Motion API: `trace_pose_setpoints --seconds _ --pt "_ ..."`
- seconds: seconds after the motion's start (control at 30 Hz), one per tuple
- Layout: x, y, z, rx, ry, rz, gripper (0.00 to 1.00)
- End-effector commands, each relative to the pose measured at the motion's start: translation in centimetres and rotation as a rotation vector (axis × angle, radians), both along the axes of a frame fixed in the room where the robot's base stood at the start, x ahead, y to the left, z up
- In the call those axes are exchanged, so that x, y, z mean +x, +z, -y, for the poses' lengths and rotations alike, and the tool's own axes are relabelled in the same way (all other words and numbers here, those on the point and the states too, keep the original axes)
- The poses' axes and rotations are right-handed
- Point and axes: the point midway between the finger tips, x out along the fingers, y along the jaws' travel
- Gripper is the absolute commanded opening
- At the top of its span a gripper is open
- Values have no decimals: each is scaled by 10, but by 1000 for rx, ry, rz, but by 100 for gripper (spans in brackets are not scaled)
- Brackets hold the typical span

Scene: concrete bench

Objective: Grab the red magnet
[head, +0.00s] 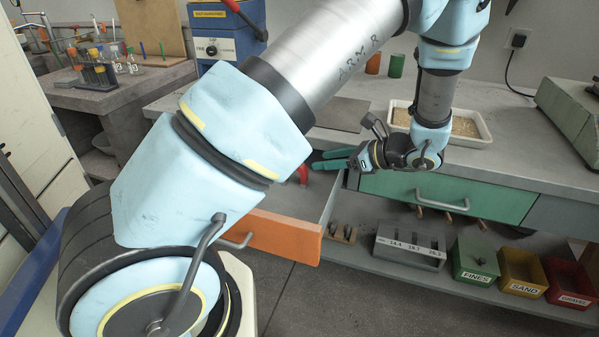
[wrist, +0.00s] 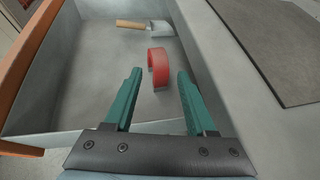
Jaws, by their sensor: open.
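The red magnet (wrist: 158,67) is a curved red piece inside the open drawer (wrist: 67,118), in the wrist view. It stands on the drawer floor near the drawer's right wall. My gripper (wrist: 160,77) is open, with its two green fingers on either side of the magnet in the picture. I cannot tell how far the fingertips are above it. In the head view my gripper (head: 334,160) is over the drawer with the orange front (head: 285,238). A small red part of the magnet (head: 303,174) shows below the fingers; the rest is hidden.
A scoop with a wooden handle (wrist: 132,24) lies at the drawer's far end. The bench top (wrist: 240,70) bounds the drawer on the right, with a dark mat (wrist: 283,45) on it. A sand tray (head: 466,141) stands on the bench behind my wrist.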

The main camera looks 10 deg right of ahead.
Motion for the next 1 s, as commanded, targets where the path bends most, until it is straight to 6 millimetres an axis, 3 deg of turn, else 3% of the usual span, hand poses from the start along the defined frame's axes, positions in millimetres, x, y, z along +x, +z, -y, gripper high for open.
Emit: trace_pose_setpoints --seconds 0.5,0.87,1.0 --pt "39 -26 -50 0 5 -2 56" --pt "46 -32 -57 -3 3 0 56" --pt "46 -32 -57 -3 3 0 41"
